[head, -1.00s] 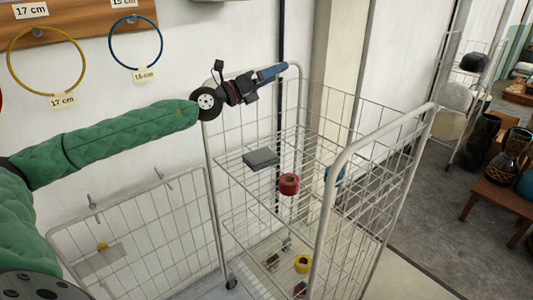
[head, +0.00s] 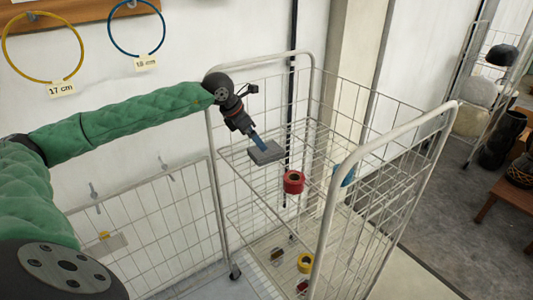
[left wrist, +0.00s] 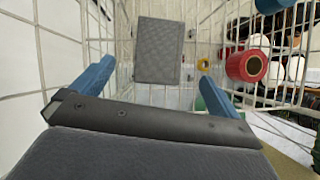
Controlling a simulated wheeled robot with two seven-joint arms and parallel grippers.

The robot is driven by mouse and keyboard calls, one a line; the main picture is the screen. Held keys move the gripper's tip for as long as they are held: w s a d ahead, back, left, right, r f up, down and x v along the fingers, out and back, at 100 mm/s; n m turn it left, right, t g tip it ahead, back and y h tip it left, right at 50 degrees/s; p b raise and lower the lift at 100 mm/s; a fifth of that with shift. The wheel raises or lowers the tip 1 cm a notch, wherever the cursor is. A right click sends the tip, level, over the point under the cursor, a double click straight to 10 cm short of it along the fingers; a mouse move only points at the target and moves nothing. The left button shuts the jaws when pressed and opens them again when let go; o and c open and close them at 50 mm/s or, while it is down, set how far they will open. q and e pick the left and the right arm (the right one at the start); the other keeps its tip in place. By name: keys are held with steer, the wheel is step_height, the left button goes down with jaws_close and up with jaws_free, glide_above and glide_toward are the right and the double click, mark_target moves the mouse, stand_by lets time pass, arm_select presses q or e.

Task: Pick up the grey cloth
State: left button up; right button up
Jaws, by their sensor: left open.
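The grey cloth (head: 266,153) is a folded flat rectangle on the wire shelf of the roll cage. In the left wrist view the quilted grey cloth (left wrist: 159,50) lies ahead, beyond the fingertips and roughly between them. My left gripper (head: 260,143) points down at the cloth from above, its blue fingers close to it in the head view. In the left wrist view the fingers of the left gripper (left wrist: 155,76) are spread with nothing between them. Whether a fingertip touches the cloth cannot be told. My right gripper is not in view.
The wire cage has a tall rounded frame (head: 335,190) on its near right side and mesh walls. A red roll (head: 293,182) and a blue item (head: 343,174) are right of the cloth. A yellow roll (head: 304,262) lies lower. Wall hooks (head: 93,190) are at left.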

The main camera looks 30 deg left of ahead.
mark_target(266, 153)
arm_select(q)
steer(key=shift+p+x, duration=0.35)
steer(key=shift+x, duration=0.75)
steer(key=shift+w+d+f, duration=0.1)
steer(key=shift+w+f, duration=0.05)
steer(key=shift+f, duration=0.2)
steer(key=shift+p+x, duration=0.95)
steer(key=shift+x, duration=1.15)
steer(key=shift+w+f, duration=0.1)
steer(key=shift+f, duration=0.15)
steer(key=c, duration=1)
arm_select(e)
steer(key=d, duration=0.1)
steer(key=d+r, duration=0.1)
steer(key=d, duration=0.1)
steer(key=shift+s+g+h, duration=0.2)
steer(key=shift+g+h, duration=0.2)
